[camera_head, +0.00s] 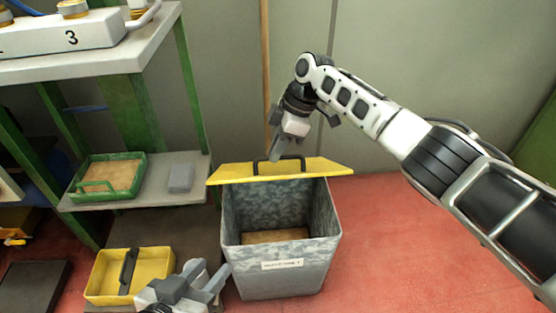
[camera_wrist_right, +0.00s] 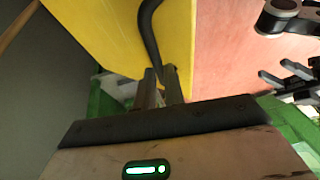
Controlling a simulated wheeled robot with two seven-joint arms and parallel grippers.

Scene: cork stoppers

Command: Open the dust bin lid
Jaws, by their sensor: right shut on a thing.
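The dust bin (camera_head: 285,265) is a grey speckled box with a white label, standing on the red floor. Its yellow lid (camera_head: 230,172) is raised at the rear edge, and the bin's inside shows, with a brown bottom. My right gripper (camera_head: 275,156) is shut on the lid's black handle (camera_head: 293,161). In the right wrist view, the fingertips (camera_wrist_right: 165,82) close on the curved dark handle (camera_wrist_right: 151,35) against the yellow lid (camera_wrist_right: 110,30). My left gripper (camera_head: 205,275) is open and empty, left of the bin's front; it also shows in the wrist view (camera_wrist_right: 288,83).
A yellow tray (camera_head: 94,290) with a dark handle lies left of my left gripper. A green-framed rack holds a green tray (camera_head: 84,176) and a grey block (camera_head: 181,177) on its shelf (camera_head: 150,204). A wall stands close behind the bin. Red floor to its right is clear.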

